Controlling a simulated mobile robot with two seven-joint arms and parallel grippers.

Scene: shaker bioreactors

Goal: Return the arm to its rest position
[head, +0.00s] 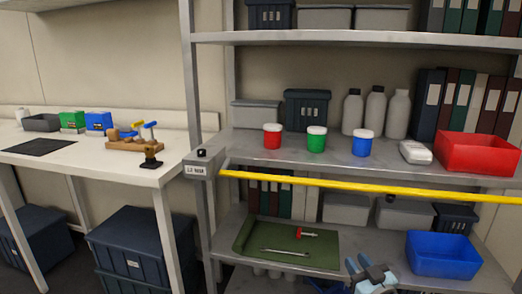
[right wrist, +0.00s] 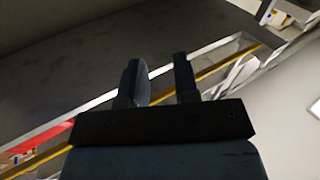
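My right gripper (head: 371,272) shows at the bottom edge of the head view, low in front of the lower shelf, between the green mat and the blue bin. In the right wrist view its two dark fingers (right wrist: 158,80) stand apart with nothing between them, so it is open and empty. It touches nothing that I can make out. Most of the right arm is out of the picture. My left gripper and arm are not in the head view.
A yellow bar (head: 380,188) runs across the shelf front above my right gripper. The lower shelf holds a green mat (head: 250,238) with tools and a blue bin (head: 442,256). The middle shelf holds coloured jars and a red bin (head: 478,154). A white workbench (head: 90,165) stands left.

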